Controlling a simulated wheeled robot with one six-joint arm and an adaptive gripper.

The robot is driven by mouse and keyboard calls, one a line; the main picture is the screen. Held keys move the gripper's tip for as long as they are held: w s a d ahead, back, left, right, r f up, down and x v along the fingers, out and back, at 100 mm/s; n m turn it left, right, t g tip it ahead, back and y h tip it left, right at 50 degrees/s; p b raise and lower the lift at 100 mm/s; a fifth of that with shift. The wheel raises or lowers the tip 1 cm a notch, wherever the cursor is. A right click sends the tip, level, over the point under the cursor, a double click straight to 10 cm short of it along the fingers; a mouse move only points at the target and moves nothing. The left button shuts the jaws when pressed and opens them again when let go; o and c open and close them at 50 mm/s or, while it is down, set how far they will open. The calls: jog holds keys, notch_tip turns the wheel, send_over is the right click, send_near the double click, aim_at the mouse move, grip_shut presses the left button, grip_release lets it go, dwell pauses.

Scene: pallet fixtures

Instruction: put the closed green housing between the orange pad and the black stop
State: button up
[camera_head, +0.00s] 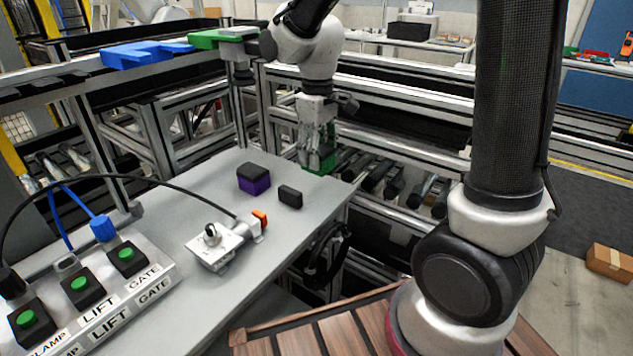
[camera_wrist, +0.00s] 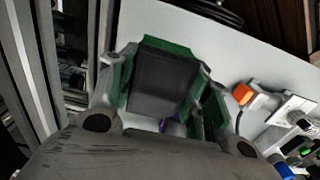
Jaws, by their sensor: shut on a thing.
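The green housing (camera_head: 327,160) is in my gripper (camera_head: 318,157), held at the far right corner of the grey table. In the wrist view the green housing (camera_wrist: 180,48) has a dark lid on top and sits between the fingers of my gripper (camera_wrist: 160,82). The orange pad (camera_head: 260,218) is the tip of a metal clamp on the table; it also shows in the wrist view (camera_wrist: 243,93). The black stop (camera_head: 290,196) is a small block standing across a gap from the pad. The gap looks empty. I cannot make out the stop in the wrist view.
A purple box (camera_head: 254,180) with a dark top stands left of the stop. A button box (camera_head: 100,295) with cables fills the near left. A roller conveyor (camera_head: 385,183) runs beyond the table's right edge.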

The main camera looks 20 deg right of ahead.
notch_tip(320, 180, down, 6)
jog(key=shift+f, duration=0.25)
jog(key=shift+f, duration=0.15)
jog(key=o, duration=1.1)
